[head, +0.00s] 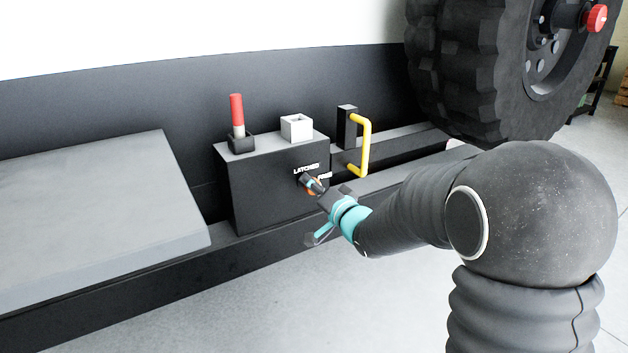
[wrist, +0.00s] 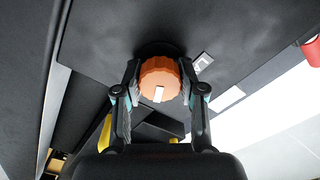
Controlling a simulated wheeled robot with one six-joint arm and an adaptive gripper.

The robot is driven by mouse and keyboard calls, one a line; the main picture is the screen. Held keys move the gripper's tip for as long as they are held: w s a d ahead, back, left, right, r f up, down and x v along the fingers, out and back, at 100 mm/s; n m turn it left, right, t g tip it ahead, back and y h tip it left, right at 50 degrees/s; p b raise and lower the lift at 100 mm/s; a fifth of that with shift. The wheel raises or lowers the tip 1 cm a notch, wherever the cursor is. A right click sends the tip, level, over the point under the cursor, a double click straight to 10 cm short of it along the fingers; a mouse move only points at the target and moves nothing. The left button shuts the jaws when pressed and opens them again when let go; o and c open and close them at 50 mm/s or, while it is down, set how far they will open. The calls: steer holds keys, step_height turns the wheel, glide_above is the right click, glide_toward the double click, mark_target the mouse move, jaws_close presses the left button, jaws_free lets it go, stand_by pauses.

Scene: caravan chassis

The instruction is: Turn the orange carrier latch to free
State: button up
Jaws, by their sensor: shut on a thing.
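The orange carrier latch (wrist: 159,78) is a round ridged knob with a white mark, on the front face of a dark box (head: 262,190). My gripper (wrist: 159,84) is shut on it, with one finger on each side of the knob in the wrist view. In the head view my gripper (head: 312,184) hides most of the knob and only a little orange shows. A "LATCHED" label (head: 306,169) sits above the knob. A second label to its right is partly covered by my gripper. The white mark's setting against the labels is hard to tell.
A red-handled lever (head: 237,110) and a white square socket (head: 296,127) stand on top of the box. A yellow handle (head: 366,147) is to the right. A large tyre (head: 470,75) hangs at upper right. A grey slab (head: 95,215) lies at left. The front floor is clear.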

steer(key=m+p, duration=0.2)
steer(key=m, duration=0.3)
steer(key=shift+d, duration=0.1)
stand_by(0.5)
steer(key=o, duration=1.2)
steer(key=shift+c, duration=0.2)
steer(key=v, duration=1.1)
steer(key=shift+s+d, duration=0.25)
steer(key=shift+s, duration=0.05)
